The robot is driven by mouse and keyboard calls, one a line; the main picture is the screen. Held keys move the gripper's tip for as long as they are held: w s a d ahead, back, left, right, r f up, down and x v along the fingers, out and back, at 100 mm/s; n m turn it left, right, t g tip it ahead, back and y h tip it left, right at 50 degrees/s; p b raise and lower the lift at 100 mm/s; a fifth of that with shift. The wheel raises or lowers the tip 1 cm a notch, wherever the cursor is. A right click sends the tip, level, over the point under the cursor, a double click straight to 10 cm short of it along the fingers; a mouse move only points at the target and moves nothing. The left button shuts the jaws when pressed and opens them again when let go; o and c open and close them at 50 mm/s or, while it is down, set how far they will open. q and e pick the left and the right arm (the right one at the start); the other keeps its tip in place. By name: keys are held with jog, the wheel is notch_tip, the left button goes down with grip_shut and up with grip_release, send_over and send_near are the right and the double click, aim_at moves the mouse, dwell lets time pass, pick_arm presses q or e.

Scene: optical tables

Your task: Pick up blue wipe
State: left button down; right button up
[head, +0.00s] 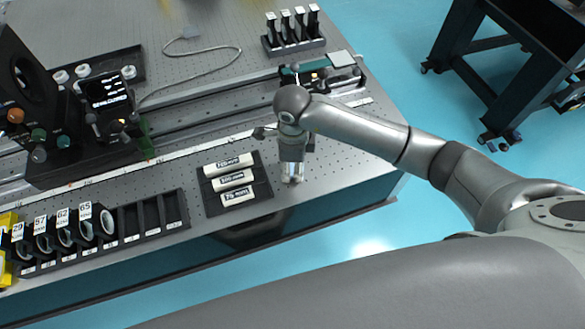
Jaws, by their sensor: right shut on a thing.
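No blue wipe can be made out in the head view. My right gripper (291,179) is over the front right part of the optical table (335,160), just right of the black holder with three white labelled cylinders. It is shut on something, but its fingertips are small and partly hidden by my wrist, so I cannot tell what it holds. My left gripper is not in view.
The black holder (266,192) stands near the table's front edge, with a slotted rack of labelled rings (86,221) to its left. A rail (215,112) crosses behind. A black rack (297,44) stands at the back. A dark stand (500,57) is across the blue floor.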

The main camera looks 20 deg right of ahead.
jog(key=shift+r, duration=0.1)
jog(key=shift+r+b, duration=0.4)
jog(key=shift+r, duration=0.1)
jog(key=s+a+r+b, duration=0.2)
jog(key=s+a+r, duration=0.6)
jog(key=s+r, duration=0.3)
jog(key=shift+s+r+b, duration=0.35)
jog(key=shift+r, duration=0.05)
jog(key=shift+d, duration=0.1)
jog(key=shift+o, duration=0.9)
jog(key=c, duration=0.4)
